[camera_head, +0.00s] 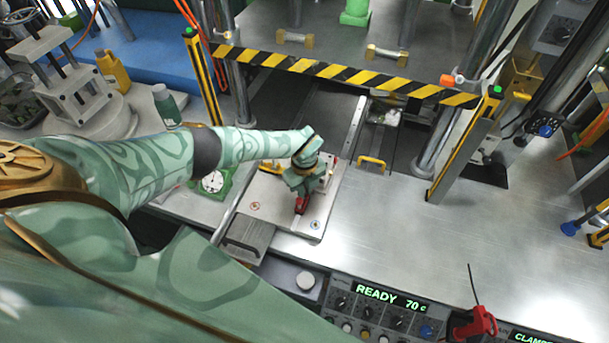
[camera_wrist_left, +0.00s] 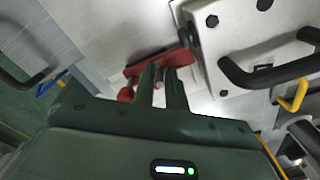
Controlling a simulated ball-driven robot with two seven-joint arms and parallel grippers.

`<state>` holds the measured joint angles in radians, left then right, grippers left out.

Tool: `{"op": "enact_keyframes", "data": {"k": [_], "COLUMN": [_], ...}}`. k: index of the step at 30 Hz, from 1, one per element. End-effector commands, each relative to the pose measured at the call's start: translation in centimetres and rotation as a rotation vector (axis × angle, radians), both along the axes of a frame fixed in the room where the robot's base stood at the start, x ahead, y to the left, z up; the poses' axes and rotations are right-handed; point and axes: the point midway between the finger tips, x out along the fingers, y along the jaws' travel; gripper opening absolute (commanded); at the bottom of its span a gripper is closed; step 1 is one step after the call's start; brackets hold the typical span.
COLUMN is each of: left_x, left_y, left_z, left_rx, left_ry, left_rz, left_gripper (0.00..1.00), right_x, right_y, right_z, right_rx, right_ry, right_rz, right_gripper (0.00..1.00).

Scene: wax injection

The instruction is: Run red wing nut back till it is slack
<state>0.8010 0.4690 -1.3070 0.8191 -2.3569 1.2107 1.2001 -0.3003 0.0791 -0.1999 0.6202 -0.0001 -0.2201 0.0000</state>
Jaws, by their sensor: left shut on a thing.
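My left gripper (camera_head: 299,189) reaches down over a pale plate (camera_head: 268,207) on the steel bench. It is shut on the red wing nut (camera_head: 301,206), which shows just below the fingers at the plate's near part. In the left wrist view the gripper's green fingers (camera_wrist_left: 161,88) close on the wing nut (camera_wrist_left: 158,62), with red still showing on both sides of them. The wing nut is beside a pale block (camera_wrist_left: 235,45) with a black handle (camera_wrist_left: 275,72). The fingers hide the middle of the wing nut. My right gripper is not in view.
A dial gauge (camera_head: 212,182) stands left of the plate. A yellow handle (camera_head: 372,161) lies to its right. A black-and-yellow striped bar (camera_head: 345,75) crosses behind, between posts. A control panel (camera_head: 385,306) reads READY 70 c in front. The bench is clear to the right.

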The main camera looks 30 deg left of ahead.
Motion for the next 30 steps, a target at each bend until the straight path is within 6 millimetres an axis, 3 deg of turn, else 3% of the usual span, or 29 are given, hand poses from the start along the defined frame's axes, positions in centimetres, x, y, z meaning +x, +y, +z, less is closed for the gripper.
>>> {"op": "enact_keyframes", "data": {"k": [9,10,11,20,25,30], "left_x": [-0.2,-0.2,-0.2,-0.1,0.0,0.0], "left_y": [0.0,0.0,0.0,0.0,0.0,0.1], "left_z": [-0.2,-0.2,-0.2,0.1,2.3,6.7], "left_rx": [0.001,0.001,0.001,-0.001,-0.001,0.0], "left_ry": [0.004,0.004,0.004,0.001,-0.001,-0.002], "left_rz": [0.0,0.0,0.0,0.0,-0.002,-0.003], "left_gripper": [0.0,0.16,0.23,0.23,0.23,0.23], "right_x": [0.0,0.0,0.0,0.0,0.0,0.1], "right_y": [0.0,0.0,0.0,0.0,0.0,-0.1], "right_z": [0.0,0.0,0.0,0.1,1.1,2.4], "right_rx": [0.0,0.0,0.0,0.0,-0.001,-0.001], "right_ry": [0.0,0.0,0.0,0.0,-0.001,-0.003], "right_rz": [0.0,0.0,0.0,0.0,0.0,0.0], "right_gripper": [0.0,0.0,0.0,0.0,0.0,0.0]}}
